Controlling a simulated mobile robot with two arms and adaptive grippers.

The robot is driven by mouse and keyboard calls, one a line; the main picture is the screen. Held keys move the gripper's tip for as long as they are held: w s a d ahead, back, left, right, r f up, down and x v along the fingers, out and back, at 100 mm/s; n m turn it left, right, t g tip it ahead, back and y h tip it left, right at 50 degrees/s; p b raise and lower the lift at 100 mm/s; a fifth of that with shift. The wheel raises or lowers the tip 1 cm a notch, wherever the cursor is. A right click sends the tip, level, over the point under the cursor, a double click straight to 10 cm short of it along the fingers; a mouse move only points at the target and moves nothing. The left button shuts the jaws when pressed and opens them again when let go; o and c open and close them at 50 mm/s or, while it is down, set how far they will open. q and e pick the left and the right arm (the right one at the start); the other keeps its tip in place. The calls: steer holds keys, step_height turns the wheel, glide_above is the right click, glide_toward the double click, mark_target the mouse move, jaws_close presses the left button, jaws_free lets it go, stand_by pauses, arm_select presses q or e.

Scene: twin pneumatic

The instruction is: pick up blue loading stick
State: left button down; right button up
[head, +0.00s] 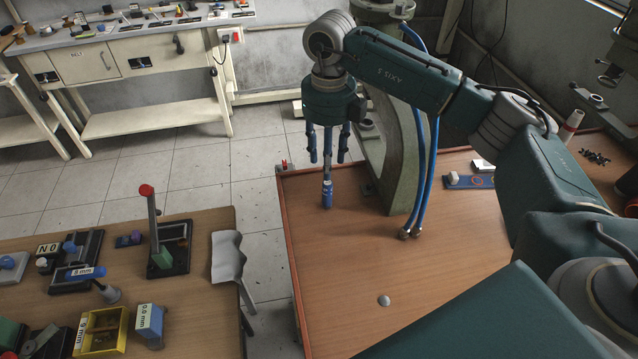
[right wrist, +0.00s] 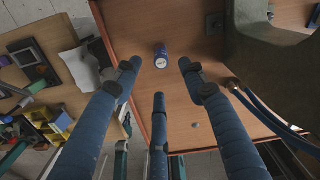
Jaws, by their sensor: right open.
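The blue loading stick (head: 327,194) stands upright near the left edge of the brown table in the head view. It also shows in the right wrist view as a short blue cylinder with a pale end (right wrist: 161,57). My right gripper (head: 328,158) points down above it. Its three blue fingers are spread open in the right wrist view (right wrist: 160,76), with nothing held between them. In that view the stick lies just beyond the fingertips, roughly centred. I cannot tell the exact gap between them. My left gripper is not in view.
A curved grey-green machine column (head: 402,165) stands close right of the gripper, with blue hoses (head: 424,140) beside it. A small pale knob (head: 384,300) sits on the brown table (head: 335,265), whose middle is mostly clear. A lower-left table (head: 200,290) holds fixtures and a yellow bin (head: 101,332).

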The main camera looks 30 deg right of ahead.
mark_target(328, 183)
steer(key=f, duration=0.1)
steer(key=s+f+p, duration=0.1)
steer(key=f, duration=0.1)
steer(key=shift+f, duration=0.3)
steer(key=shift+w+f, duration=0.1)
steer(key=shift+f, duration=0.2)
step_height(328, 183, down, 5)
steer(key=p, duration=0.3)
steer(key=shift+w, duration=0.1)
steer(key=shift+f, duration=0.15)
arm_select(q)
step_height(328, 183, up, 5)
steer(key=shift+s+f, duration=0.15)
arm_select(e)
jaws_close()
